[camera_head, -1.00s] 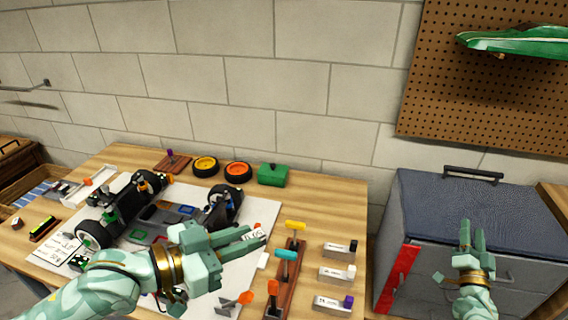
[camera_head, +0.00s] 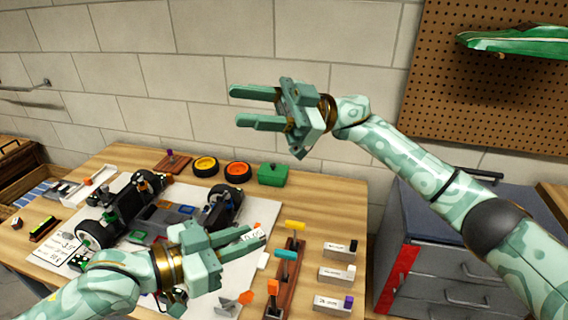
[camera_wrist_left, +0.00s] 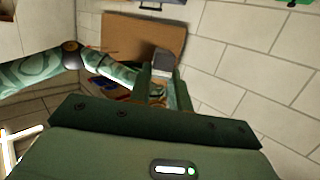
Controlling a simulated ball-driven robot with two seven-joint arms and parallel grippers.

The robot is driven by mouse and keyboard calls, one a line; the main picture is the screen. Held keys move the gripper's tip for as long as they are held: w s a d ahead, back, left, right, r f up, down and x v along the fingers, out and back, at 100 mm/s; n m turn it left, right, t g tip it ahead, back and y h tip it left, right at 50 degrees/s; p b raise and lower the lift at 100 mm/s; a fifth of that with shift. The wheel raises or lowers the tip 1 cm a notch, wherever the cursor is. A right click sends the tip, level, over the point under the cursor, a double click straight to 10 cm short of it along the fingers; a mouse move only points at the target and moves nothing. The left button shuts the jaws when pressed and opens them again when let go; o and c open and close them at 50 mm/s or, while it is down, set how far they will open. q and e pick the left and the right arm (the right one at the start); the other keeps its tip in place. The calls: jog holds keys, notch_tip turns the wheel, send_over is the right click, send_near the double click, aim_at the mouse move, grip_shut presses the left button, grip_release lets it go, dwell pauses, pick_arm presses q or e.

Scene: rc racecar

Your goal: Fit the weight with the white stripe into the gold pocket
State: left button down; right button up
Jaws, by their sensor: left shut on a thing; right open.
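My left gripper (camera_head: 252,237) is low over the white mat, right of the car chassis (camera_head: 150,222). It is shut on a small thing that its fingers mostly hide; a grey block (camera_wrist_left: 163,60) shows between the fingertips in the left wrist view. The chassis has small coloured pocket frames, with a brownish-gold one (camera_head: 164,205) beside a blue one (camera_head: 187,210). My right gripper (camera_head: 240,107) is open and empty, raised in front of the wall above the table's back.
Three labelled blocks (camera_head: 337,272) stand at the table's right, near a wooden tool rack (camera_head: 284,290) with coloured handles. Two wheels (camera_head: 238,170) and a green box (camera_head: 273,174) are at the back. A grey cabinet (camera_head: 440,250) stands to the right.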

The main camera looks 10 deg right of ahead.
jog(key=s+a+f+n+h, duration=0.1)
jog(key=s+a+f+h, duration=0.35)
jog(key=h, duration=0.35)
jog(key=d+f+m+t+h, duration=0.3)
jog(key=d+f+h, duration=0.1)
jog(key=d+h, duration=0.45)
jog(key=w+x, duration=0.1)
jog(key=x, duration=1)
jog(key=shift+f, duration=0.55)
jog(key=shift+s, duration=0.15)
jog(key=shift+c, duration=0.3)
